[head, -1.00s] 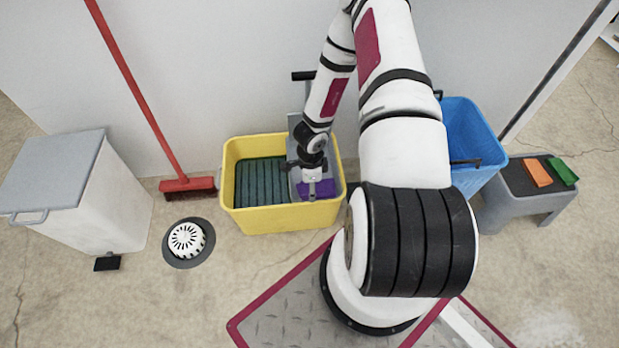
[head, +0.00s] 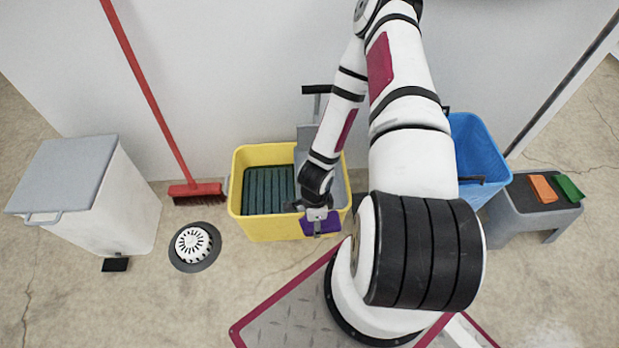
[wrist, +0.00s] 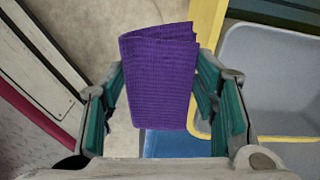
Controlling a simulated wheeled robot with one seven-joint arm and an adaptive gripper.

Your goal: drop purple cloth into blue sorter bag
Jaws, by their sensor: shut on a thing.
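My gripper (head: 318,216) is shut on the folded purple cloth (head: 321,224). It holds the cloth over the front right rim of the yellow bucket. In the wrist view the cloth (wrist: 160,75) hangs between the two green-padded fingers. The blue sorter bag (head: 477,150) stands to the right, behind my arm, which hides its left part. A strip of blue (wrist: 185,145), likely the same bag, shows beyond the cloth at the bottom of the wrist view.
The yellow bucket (head: 277,227) holds a dark green ribbed insert and a grey compartment. A grey stool (head: 522,205) with orange and green items is at the far right. A red broom (head: 196,190), a floor drain (head: 194,243) and a white bin (head: 90,205) are left.

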